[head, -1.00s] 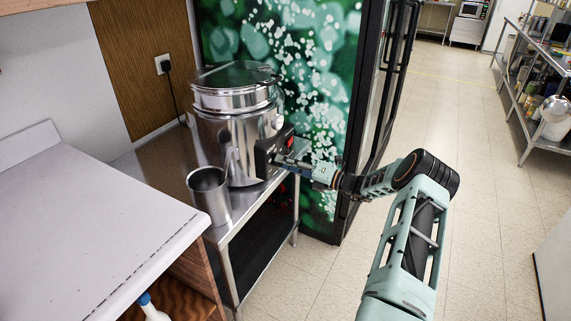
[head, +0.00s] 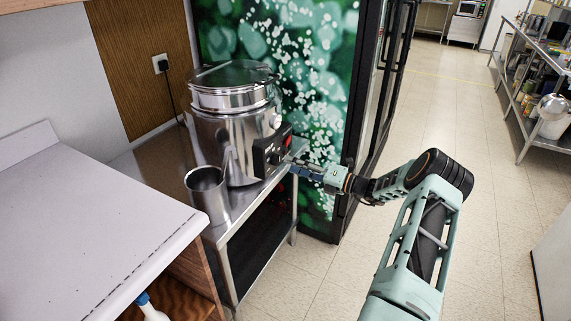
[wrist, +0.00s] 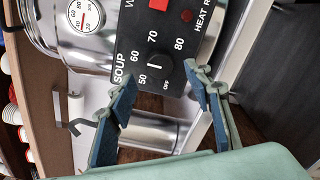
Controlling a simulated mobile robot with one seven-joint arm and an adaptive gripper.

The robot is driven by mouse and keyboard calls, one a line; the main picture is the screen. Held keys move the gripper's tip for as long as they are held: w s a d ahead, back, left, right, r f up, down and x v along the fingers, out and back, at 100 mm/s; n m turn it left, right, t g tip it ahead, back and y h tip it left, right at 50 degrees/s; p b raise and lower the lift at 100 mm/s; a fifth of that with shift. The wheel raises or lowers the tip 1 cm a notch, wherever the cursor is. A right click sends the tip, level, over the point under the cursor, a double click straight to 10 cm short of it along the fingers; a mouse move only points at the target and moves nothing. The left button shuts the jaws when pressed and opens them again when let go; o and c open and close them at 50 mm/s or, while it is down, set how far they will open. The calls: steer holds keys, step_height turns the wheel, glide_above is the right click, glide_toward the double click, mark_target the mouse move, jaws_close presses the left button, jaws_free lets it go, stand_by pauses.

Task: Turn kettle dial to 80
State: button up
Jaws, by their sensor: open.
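The steel kettle (head: 225,120) stands on a steel table, with a black control panel (head: 266,156) on its front right. My gripper (wrist: 162,88) is open, one finger on each side of the dial in the picture. In the head view my gripper (head: 294,168) is just right of the panel, apparently apart from it.
A steel cup (head: 208,194) stands in front of the kettle. A white counter (head: 85,225) is at the left, and a dark-framed, green-patterned cabinet (head: 320,90) is close behind my gripper. The floor (head: 450,125) to the right is clear.

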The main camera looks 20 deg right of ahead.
steer(key=v, duration=0.7)
steer(key=shift+s+d, duration=0.2)
steer(key=shift+s, duration=0.1)
